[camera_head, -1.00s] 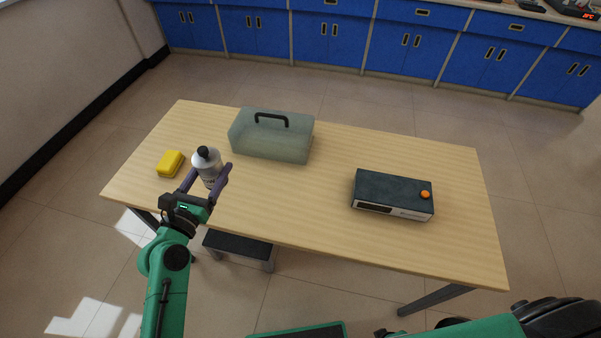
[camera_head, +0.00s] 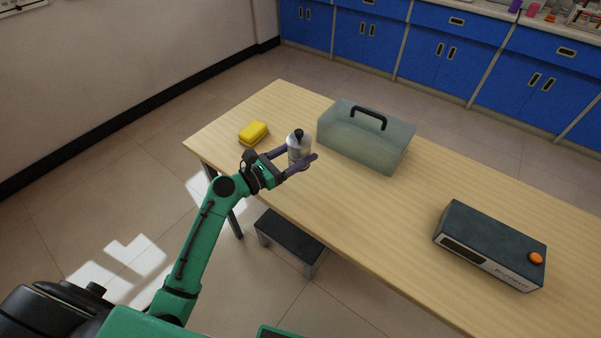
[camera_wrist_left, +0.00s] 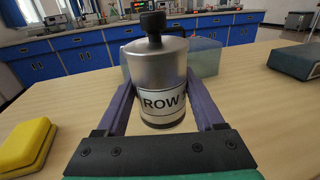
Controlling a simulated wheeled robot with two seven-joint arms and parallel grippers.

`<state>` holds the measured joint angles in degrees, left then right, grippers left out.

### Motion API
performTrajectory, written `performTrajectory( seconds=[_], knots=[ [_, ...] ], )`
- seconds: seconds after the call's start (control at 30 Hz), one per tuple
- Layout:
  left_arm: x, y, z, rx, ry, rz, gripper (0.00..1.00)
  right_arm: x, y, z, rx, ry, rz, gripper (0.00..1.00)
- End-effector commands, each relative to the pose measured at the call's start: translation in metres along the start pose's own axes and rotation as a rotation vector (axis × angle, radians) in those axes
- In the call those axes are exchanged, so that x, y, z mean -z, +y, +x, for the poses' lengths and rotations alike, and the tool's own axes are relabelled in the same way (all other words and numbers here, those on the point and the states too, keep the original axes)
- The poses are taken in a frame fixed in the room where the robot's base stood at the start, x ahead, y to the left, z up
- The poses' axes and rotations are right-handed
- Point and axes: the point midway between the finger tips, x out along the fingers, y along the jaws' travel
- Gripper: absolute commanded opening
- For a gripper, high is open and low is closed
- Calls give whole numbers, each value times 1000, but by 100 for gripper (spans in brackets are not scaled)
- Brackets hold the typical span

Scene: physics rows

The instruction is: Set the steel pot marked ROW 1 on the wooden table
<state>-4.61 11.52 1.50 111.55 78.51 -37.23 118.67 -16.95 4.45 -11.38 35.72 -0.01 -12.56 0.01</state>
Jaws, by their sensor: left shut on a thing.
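The steel pot (camera_head: 299,146) is a silver cylinder with a black knob on its lid. In the left wrist view the pot (camera_wrist_left: 156,75) is upright between my fingers, and its white label reads ROW; any number after that is not readable. My left gripper (camera_head: 297,163) is shut on the pot at the near left part of the wooden table (camera_head: 290,187). The pot's base is at or just above the tabletop; I cannot tell whether it touches. My right gripper is not in view.
A dark device (camera_head: 490,243) with an orange knob is at the table's right. A dark stool (camera_head: 290,240) stands by the near edge.

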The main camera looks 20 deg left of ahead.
Motion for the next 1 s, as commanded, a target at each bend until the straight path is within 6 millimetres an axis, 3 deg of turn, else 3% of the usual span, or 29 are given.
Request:
performTrajectory(
  seconds=[0.27, 0.63, 0.67, 0.7, 0.73, 1.0],
  knots=[
    [50, 0, 1, 0, -2, -2, 0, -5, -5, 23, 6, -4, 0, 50],
    [56, 0, 0, 1, -3, 1, 0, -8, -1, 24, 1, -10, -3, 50],
    [56, 0, 0, 1, -1, 1, 77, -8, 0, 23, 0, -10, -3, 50],
    [55, 0, 0, 1, -1, 1, 93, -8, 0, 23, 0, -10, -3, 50],
    [55, 0, 0, 1, -1, 1, 100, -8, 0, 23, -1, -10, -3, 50],
    [52, 0, 0, 1, -1, 2, 100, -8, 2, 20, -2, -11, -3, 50]
  ],
)
